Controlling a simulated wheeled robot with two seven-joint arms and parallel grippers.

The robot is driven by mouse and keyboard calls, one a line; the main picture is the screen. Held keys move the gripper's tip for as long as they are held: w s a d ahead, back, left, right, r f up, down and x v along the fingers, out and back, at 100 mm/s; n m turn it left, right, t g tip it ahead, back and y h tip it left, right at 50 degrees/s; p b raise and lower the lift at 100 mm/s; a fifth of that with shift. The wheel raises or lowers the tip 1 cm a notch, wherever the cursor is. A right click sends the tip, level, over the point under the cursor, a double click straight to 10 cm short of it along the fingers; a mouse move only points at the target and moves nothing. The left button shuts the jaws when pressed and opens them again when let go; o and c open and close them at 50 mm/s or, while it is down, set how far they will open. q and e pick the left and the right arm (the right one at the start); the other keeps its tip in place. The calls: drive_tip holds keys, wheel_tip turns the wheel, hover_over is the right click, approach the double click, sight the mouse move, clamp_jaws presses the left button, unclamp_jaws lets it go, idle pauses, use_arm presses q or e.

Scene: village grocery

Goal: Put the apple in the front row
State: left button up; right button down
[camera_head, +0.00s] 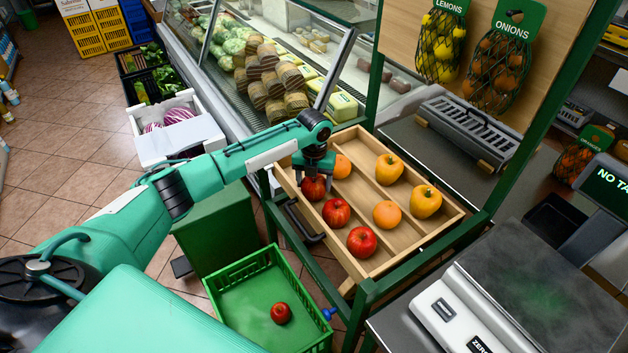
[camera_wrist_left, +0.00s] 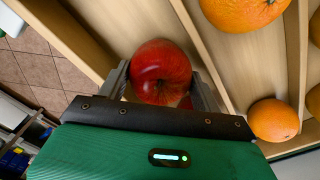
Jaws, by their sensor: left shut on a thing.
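My left gripper (camera_head: 314,178) is shut on a red apple (camera_head: 313,189), at the far left end of the front row of the wooden tray (camera_head: 408,250). In the left wrist view the apple (camera_wrist_left: 161,72) sits between the two grey fingers (camera_wrist_left: 160,90), over the tray's pale wood. I cannot tell whether it touches the tray floor. Another small red apple (camera_head: 281,313) lies in the green crate (camera_head: 222,319). My right gripper is not in view.
The middle row holds oranges (camera_head: 386,214), and the back row holds yellow peppers (camera_head: 426,201). Wooden dividers separate the rows. A black handle (camera_head: 302,222) is on the tray's front. A scale (camera_head: 535,290) stands at the right, and a green post rises behind the tray.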

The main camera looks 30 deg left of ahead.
use_arm(q)
drive_tip(key=shift+f, duration=0.1)
drive_tip(key=o, duration=0.9)
drive_tip(key=shift+o, duration=0.9)
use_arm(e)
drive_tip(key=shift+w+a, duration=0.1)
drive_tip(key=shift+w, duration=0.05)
use_arm(q)
wheel_tip(320, 180, up, 12)
drive_tip(key=b, duration=0.1)
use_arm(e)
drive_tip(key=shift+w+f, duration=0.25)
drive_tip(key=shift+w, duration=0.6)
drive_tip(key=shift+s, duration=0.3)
